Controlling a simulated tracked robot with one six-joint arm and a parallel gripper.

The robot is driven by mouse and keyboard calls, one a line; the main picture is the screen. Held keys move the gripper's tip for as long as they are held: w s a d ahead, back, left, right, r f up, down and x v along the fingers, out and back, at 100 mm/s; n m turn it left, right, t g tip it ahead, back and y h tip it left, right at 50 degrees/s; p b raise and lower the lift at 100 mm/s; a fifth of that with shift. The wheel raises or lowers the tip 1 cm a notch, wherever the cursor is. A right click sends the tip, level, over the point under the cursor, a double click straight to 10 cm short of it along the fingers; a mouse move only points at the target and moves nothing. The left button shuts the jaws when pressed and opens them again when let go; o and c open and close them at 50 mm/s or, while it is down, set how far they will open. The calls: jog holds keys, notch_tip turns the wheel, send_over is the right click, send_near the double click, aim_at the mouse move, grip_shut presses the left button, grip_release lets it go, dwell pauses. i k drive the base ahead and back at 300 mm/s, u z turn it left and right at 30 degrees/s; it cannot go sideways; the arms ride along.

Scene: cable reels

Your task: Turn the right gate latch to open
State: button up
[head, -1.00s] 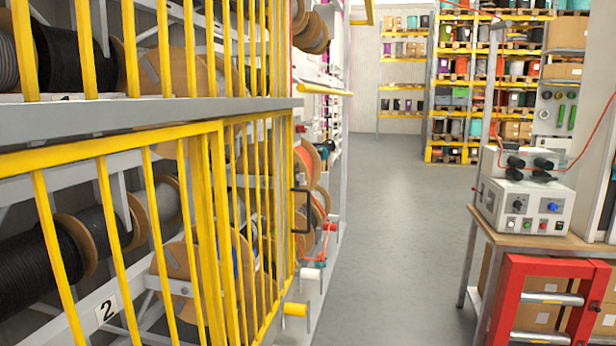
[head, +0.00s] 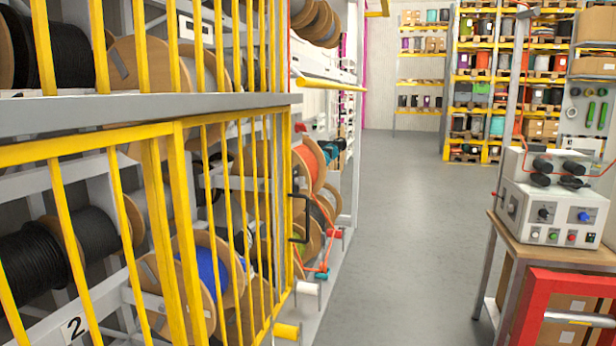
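Two yellow barred gates stand side by side under a grey shelf beam, in front of reels at the left. The right gate (head: 289,215) is closed against the rack. A black handle (head: 300,218) stands upright on its right edge; it looks like a pull handle, and I cannot make out a separate latch or which way one is turned. The left gate (head: 65,215) meets it at a pair of thick yellow posts. My gripper and arm are not in view.
A grey floor aisle (head: 400,210) runs clear ahead. At the right, a wooden table (head: 522,248) bears a control box (head: 550,212), with a red frame (head: 540,290) in front. A yellow bar (head: 331,84) juts from the rack over the aisle's left edge.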

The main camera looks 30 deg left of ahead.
aim_at(299, 181)
jog(key=z, duration=0.05)
jog(key=i, duration=2.85)
jog(key=u, duration=2.45)
